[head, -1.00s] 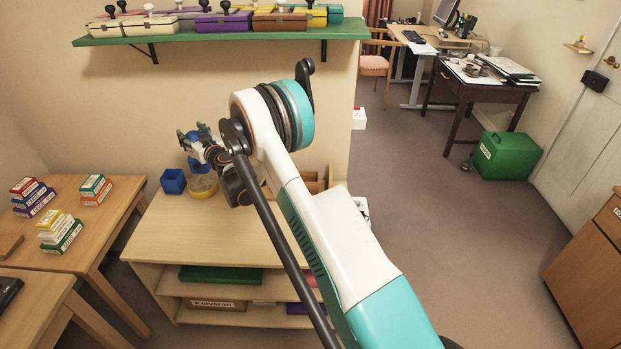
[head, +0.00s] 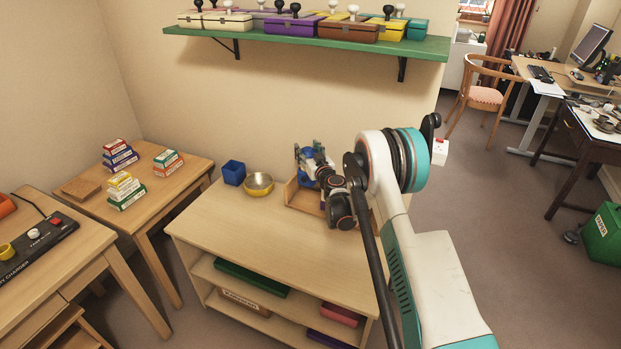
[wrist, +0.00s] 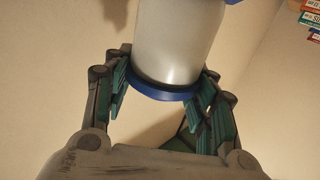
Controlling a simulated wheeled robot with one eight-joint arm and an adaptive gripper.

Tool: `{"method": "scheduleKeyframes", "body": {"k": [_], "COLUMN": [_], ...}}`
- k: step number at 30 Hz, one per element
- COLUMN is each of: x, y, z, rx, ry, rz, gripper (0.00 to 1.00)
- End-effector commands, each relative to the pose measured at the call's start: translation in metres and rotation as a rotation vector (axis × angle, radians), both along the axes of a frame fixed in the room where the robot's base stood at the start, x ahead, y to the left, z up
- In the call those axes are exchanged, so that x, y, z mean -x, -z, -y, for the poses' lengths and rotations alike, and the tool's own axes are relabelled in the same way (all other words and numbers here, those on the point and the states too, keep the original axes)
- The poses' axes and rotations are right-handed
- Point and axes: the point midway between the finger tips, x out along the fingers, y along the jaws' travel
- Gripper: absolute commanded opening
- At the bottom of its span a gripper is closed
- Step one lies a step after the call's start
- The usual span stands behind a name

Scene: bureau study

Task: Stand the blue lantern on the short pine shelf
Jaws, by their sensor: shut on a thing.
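My gripper (wrist: 165,82) is shut on the blue lantern (wrist: 178,45). In the wrist view the lantern has a pale, frosted cylinder and a blue ring at the end near my palm, with teal-padded fingers on both sides. In the head view my gripper (head: 314,160) appears above the back right of a low pine shelf unit (head: 235,225). The lantern is small there and partly hidden among the fingers. The low unit has a broad bare top and open shelves below.
A green wall shelf (head: 300,42) holds several boxes above. Pine tables (head: 185,178) with stacked small boxes stand left.

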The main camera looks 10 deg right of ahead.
Motion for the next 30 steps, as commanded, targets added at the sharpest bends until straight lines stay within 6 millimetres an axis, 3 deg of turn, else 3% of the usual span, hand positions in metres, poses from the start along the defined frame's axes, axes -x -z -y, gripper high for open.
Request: {"method": "scheduleKeyframes", "body": {"k": [1,6,14,21,30], "x": [0.000,0.000,0.000,0.000,0.000], "y": [0.016,0.044,0.060,0.094,0.095], "z": [0.000,0.000,0.000,0.000,0.000], "rx": [0.000,0.000,0.000,0.000,0.000], "ry": [0.000,0.000,0.000,0.000,0.000], "rz": [0.000,0.000,0.000,0.000,0.000], "gripper": [0.01,0.01,0.01,0.01,0.01]}}
